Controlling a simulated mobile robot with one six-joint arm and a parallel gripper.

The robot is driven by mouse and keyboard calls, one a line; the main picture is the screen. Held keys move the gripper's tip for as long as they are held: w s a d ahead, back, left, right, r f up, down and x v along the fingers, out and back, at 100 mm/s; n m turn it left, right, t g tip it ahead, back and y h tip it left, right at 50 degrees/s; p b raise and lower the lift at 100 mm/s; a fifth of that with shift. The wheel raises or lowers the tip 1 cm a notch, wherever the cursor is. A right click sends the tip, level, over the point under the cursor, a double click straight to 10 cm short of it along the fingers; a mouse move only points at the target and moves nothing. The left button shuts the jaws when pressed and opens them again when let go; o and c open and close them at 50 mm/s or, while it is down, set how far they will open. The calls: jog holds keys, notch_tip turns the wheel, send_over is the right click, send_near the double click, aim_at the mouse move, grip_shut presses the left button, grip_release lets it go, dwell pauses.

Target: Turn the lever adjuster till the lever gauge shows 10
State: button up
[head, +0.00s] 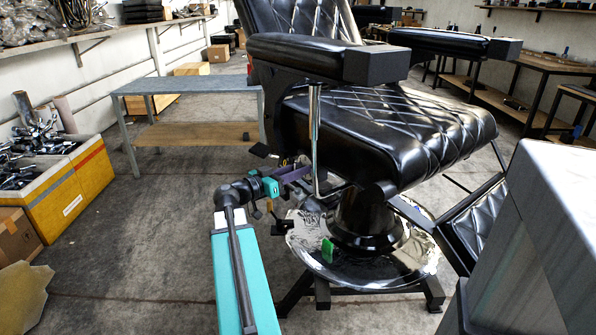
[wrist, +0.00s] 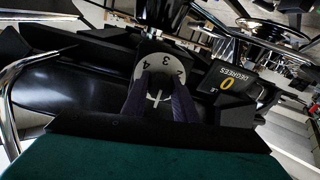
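The black barber chair (head: 385,130) stands on a round chrome base. A chrome lever (head: 315,130) rises from its side under the armrest.
A low table (head: 190,90) stands behind left, and yellow crates (head: 70,190) stand at far left. A footrest (head: 475,225) and a large grey block (head: 545,235) are on the right.

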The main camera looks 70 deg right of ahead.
jog(key=shift+c, duration=0.9)
